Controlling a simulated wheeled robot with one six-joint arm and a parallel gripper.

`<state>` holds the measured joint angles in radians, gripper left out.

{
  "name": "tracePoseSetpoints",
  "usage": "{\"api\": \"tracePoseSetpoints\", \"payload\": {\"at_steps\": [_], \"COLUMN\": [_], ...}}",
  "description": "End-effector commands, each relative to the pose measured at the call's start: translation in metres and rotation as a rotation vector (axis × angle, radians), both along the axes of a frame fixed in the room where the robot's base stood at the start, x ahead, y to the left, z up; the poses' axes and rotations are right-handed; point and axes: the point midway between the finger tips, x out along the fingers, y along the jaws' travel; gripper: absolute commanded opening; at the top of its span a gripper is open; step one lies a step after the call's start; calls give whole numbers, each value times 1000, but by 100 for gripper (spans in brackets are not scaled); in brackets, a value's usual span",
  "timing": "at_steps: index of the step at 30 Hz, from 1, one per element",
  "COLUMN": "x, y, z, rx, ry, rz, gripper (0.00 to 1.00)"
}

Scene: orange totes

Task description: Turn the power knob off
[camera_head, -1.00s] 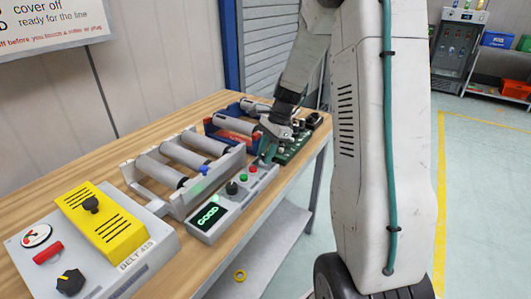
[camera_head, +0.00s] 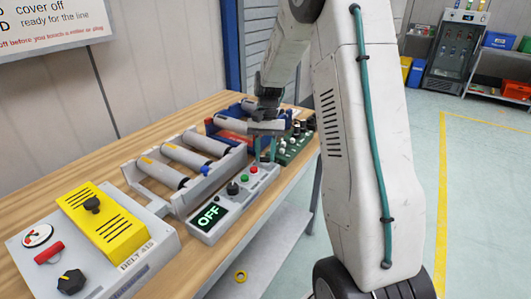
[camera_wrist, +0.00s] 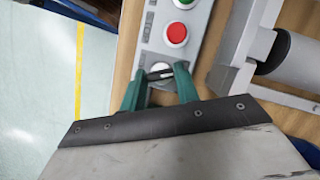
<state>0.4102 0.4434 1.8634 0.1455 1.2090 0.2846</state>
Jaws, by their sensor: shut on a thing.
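The grey control box (camera_head: 218,204) lies on the bench with its screen (camera_head: 210,217) reading OFF. It carries a black knob (camera_head: 232,188), a green button (camera_head: 244,177) and a red button (camera_head: 254,169). In the wrist view, a small pale round knob (camera_wrist: 160,67) with a dark bar sits past the red button (camera_wrist: 176,33). My gripper (camera_wrist: 160,75) is shut on this pale knob, with a teal finger on each side. In the head view my gripper (camera_head: 274,147) is at the far end of the box, and the pale knob is hidden there.
A roller unit (camera_head: 196,201) stands beside the control box. A green board (camera_head: 298,150) lies beyond my gripper. The floor at right is clear.

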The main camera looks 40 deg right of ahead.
Motion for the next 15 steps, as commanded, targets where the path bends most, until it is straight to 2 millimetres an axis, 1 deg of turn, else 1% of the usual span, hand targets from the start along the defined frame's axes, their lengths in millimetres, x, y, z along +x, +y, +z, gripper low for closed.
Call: {"api": "tracePoseSetpoints", "payload": {"at_steps": [6, 15], "x": [2, 2], "y": [1, 2], "z": [1, 1], "rx": [-2, -2], "ry": [-3, -4], "rz": [168, 308], "gripper": [8, 8]}}
